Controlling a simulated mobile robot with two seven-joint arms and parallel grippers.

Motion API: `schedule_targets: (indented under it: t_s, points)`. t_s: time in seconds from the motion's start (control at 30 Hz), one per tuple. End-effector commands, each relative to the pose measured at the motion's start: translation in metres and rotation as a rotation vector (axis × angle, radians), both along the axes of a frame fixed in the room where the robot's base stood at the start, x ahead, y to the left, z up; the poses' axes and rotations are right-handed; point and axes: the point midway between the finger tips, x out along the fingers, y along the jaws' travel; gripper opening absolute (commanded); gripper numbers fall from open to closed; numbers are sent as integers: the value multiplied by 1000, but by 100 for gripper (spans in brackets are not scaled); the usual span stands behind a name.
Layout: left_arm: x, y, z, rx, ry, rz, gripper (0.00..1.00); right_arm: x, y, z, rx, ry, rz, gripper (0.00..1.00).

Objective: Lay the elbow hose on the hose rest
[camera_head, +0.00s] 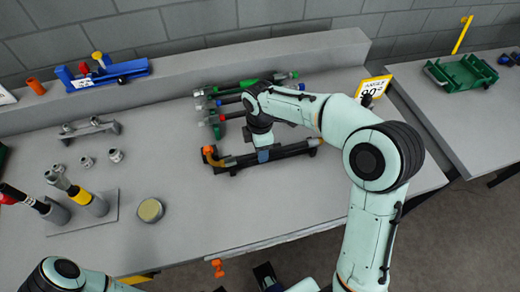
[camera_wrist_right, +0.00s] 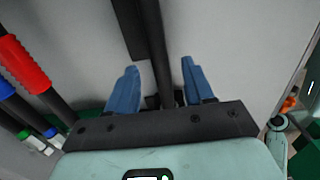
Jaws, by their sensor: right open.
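The elbow hose (camera_head: 291,151) is a long black hose with a yellow elbow and an orange tip at its left end. It lies level near the front of the table, apparently on the dark hose rest (camera_head: 233,171), which it mostly covers. My right gripper (camera_head: 263,156) points down over the hose's middle. In the right wrist view its blue fingers (camera_wrist_right: 156,84) stand open, apart on either side of the black hose (camera_wrist_right: 153,45). My left gripper is out of view; only part of my left arm shows at the bottom left.
Several hoses with green, blue and red ends (camera_head: 217,103) lie in rows behind. A yellow sign (camera_head: 374,86) stands right of them. A round tin (camera_head: 150,210), a stand with upright tools (camera_head: 93,203) and metal fittings (camera_head: 88,129) are left. The front middle is clear.

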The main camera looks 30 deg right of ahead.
Motion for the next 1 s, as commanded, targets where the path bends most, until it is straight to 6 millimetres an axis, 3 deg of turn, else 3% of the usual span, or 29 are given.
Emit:
schedule_targets:
  t_s: [0.3,0.5,1.0]
  points:
    - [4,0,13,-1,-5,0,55,1,1,75,2,-7,0,52]
    - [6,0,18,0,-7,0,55,0,1,105,1,-4,1,52]
    - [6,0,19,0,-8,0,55,0,1,113,1,-1,0,52]
